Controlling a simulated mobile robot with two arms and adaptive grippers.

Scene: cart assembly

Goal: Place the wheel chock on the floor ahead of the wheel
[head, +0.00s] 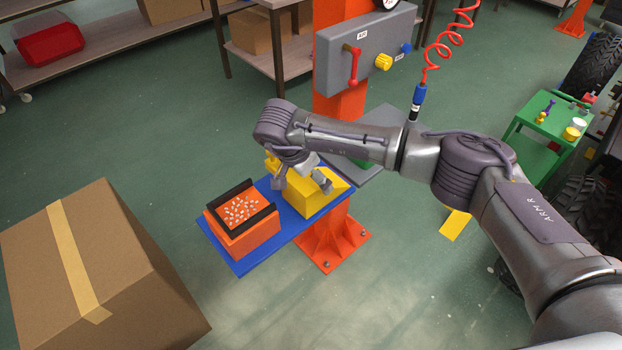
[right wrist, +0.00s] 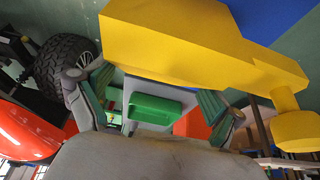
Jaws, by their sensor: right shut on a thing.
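The yellow wheel chock (head: 318,203) is at the blue shelf (head: 283,225), beside an orange tray. I cannot tell whether it rests on the shelf or is just above it. My right gripper (head: 305,180) is over the chock and shut on it. In the right wrist view the chock (right wrist: 190,45) fills the top, close to the fingers of the right gripper (right wrist: 155,103); the contact itself is partly hidden. A dark wheel (head: 598,62) shows at the far right, and a tyre also shows in the right wrist view (right wrist: 65,65). My left gripper is not in view.
The orange tray (head: 240,232) with black sides holds white bits. An orange post (head: 342,232) with a grey panel (head: 366,52) stands behind. A cardboard box (head: 130,270) is at left, a green cart (head: 548,130) at right. Open floor (head: 420,290) lies in front.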

